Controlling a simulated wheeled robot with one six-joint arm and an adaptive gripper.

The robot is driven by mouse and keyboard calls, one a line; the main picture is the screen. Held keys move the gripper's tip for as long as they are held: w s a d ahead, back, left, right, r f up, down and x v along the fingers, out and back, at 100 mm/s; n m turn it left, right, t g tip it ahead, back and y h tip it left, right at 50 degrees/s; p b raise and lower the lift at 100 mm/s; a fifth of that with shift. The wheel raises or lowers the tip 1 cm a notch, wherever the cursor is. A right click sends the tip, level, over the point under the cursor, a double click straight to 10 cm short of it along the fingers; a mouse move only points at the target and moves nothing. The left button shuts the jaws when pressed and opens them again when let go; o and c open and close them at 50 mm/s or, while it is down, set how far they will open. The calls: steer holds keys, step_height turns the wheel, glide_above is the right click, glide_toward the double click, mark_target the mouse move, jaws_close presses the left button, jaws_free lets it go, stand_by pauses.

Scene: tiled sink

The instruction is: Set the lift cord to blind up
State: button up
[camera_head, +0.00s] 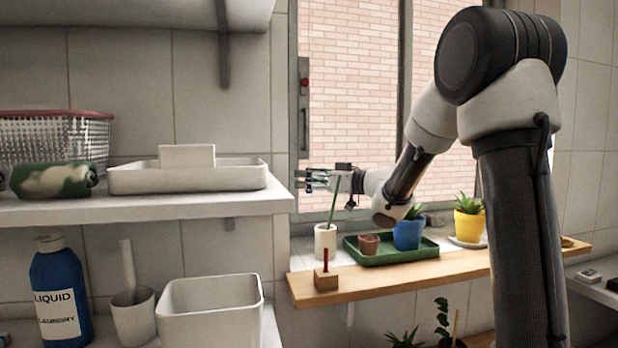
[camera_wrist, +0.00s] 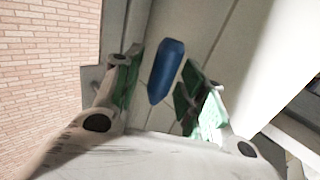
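My gripper (camera_head: 312,180) reaches left across the window, near the left window frame (camera_head: 293,120). In the wrist view my gripper (camera_wrist: 160,88) is open, with its green-padded fingers apart. A blue elongated piece (camera_wrist: 166,72) with a tapered end shows between the fingers, with gaps on both sides. I cannot tell its depth or whether it is the lift cord's pull. A narrow grey fitting with a red spot (camera_head: 304,82) is on the window frame above my gripper. No cord strand or lowered blind can be made out.
A white shelf (camera_head: 200,207) stands left, close to my fingertips.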

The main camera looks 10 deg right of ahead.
steer(key=shift+r, duration=0.1)
steer(key=shift+s+d, duration=0.2)
steer(key=shift+d, duration=0.05)
steer(key=v, duration=1.1)
steer(key=shift+s, duration=0.15)
steer(key=shift+d, duration=0.1)
